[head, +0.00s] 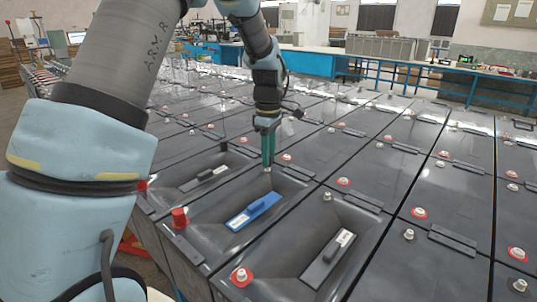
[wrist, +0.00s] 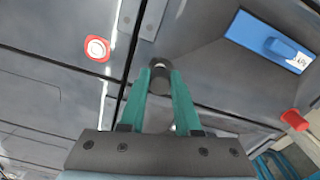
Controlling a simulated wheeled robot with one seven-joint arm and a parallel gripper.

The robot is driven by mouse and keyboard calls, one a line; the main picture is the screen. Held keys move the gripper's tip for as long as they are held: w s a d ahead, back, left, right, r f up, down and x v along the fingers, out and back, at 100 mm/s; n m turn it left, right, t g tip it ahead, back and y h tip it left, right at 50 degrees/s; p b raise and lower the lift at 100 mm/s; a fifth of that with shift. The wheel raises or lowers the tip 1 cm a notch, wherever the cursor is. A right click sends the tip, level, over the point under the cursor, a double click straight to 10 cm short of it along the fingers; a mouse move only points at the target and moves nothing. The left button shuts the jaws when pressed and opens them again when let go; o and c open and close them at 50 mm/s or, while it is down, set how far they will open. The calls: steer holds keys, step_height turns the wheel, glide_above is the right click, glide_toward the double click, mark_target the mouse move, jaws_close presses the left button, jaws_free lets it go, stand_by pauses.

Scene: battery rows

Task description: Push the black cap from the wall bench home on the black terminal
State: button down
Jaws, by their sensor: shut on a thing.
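My gripper (head: 267,162) points down over the far end of the battery with the blue lid piece (head: 253,211). Its teal fingers are shut on the black cap (wrist: 160,82), a small dark cylinder between the fingertips in the wrist view. A pale round spot shows at the cap's end. The black terminal is mostly hidden by the fingers and cap; a small pale bit (head: 267,169) shows at the fingertips in the head view. I cannot tell whether the cap touches the terminal or how far it sits on it.
A red cap (head: 180,217) stands on the near end of the same battery. Neighbouring batteries carry bare terminals with red rings (head: 242,276) and grey handles (head: 328,260). The blue wall bench (head: 310,62) is at the back. The air above the battery tops is clear to the right.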

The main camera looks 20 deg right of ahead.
steer(key=shift+f+b, duration=0.35)
steer(key=shift+f, duration=0.55)
stand_by(1.5)
steer(key=shift+c, duration=0.3)
jaws_free()
steer(key=shift+r, duration=0.1)
stand_by(0.3)
steer(key=shift+r+p, duration=2.8)
steer(key=shift+r, duration=0.65)
